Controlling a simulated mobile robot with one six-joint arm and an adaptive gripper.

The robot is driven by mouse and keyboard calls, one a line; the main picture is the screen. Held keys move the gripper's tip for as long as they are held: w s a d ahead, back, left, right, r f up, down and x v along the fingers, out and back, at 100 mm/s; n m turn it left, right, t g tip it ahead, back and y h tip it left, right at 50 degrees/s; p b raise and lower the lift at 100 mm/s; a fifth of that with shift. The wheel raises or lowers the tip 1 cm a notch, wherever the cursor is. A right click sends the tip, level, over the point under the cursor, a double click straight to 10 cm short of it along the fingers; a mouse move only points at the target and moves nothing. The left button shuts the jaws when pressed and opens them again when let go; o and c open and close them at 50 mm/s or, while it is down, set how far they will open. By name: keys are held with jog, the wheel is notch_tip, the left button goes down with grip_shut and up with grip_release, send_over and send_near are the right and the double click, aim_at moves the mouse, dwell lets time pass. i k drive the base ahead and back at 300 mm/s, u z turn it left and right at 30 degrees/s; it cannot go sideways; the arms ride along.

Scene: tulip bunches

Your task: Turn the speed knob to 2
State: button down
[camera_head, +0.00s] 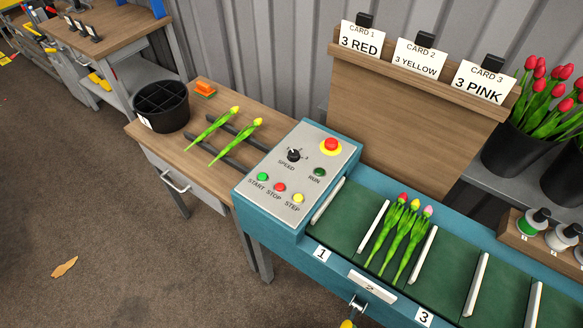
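The speed knob (294,155) is a small black dial on the sloped grey control panel (272,190), above the printed word SPEED. Small marks surround it, but its numbers and the setting it points to are too small to read. The panel sits at the left end of the teal conveyor (262,231). My gripper is not in view, and nothing touches the knob.
A red emergency button (331,145) on yellow, a dark green RUN light (320,172), and green START (262,177), red STOP (280,187) and yellow STEP (298,198) buttons surround the knob. Three tulips (400,232) lie on the belt. The space above the panel is clear.

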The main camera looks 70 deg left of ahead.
aim_at(293, 154)
jog(key=k, duration=0.3)
jog(key=u, duration=3.95)
jog(key=k, duration=0.3)
jog(key=z, duration=0.35)
